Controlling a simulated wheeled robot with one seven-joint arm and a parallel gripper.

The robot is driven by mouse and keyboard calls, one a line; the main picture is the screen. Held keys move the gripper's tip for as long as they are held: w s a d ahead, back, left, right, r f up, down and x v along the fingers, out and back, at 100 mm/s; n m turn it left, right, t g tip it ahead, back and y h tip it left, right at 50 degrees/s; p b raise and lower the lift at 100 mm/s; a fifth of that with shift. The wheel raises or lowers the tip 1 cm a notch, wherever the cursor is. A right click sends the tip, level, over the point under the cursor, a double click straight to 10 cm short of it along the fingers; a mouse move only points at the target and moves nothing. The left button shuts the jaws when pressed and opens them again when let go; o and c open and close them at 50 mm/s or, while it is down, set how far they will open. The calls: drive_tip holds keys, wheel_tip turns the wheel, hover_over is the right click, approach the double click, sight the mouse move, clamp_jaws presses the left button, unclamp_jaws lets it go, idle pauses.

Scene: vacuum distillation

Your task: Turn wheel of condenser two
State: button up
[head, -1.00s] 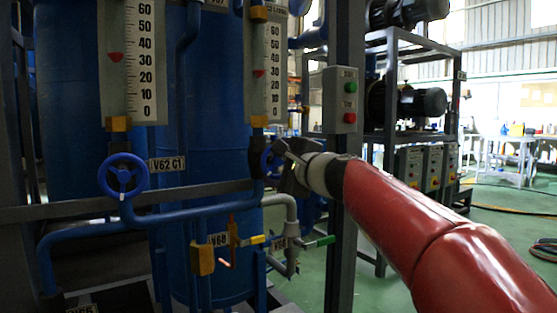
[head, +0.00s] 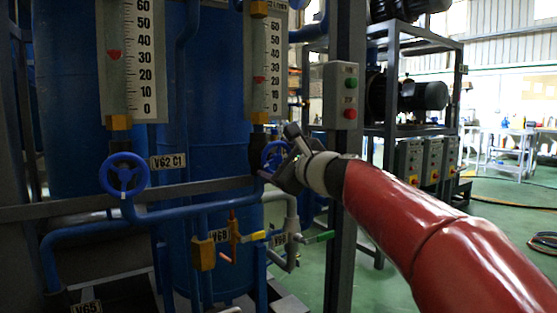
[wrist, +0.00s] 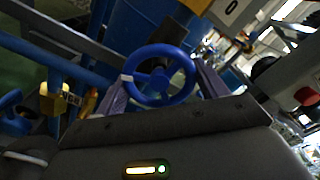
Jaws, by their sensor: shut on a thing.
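The blue handwheel of condenser two (head: 274,155) sits below the right-hand gauge in the head view, partly hidden by my gripper (head: 280,163). In the wrist view the wheel (wrist: 160,75) lies between my two fingers (wrist: 158,82), one on each side of its rim. My gripper is shut on the wheel.
A grey post (head: 343,200) with a button box (head: 341,95) stands close to the right of the wheel. Blue pipes (head: 190,208) and small valves with yellow and green handles (head: 318,237) lie below.

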drive_tip(key=shift+f, duration=0.15)
drive_tip(key=o, duration=1)
drive_tip(key=b+v, duration=0.1)
drive_tip(key=v, duration=0.6)
drive_tip(key=shift+s+d, duration=0.25)
drive_tip(key=shift+s, duration=0.1)
drive_tip(key=s+d+f+n+g+h+p, duration=0.1)
drive_tip(key=s+d+f+n+g+h, duration=0.2)
drive_tip(key=s+f+n, duration=0.3)
drive_tip(key=s+d+f+n+g+h+p, duration=0.1)
drive_tip(key=s+d+f+n+g+h, duration=0.2)
drive_tip(key=s+f, duration=0.9)
drive_tip(key=s+d+f+n+g+h+p, duration=0.2)
drive_tip(key=s+d+f+n+g+h, duration=0.1)
drive_tip(key=s+d+f+n, duration=0.4)
drive_tip(key=shift+s+f+n+h, duration=0.15)
drive_tip(key=shift+s+f+n, duration=0.35)
drive_tip(key=shift+f+n, duration=0.25)
drive_tip(key=shift+s+f+n+h, duration=0.2)
drive_tip(key=shift+s+f+n, duration=0.4)
drive_tip(key=shift+f, duration=0.2)
drive_tip(key=shift+s+f+n+h, duration=0.15)
drive_tip(key=shift+s+f+n, duration=0.3)
drive_tip(key=shift+f+n, duration=0.3)
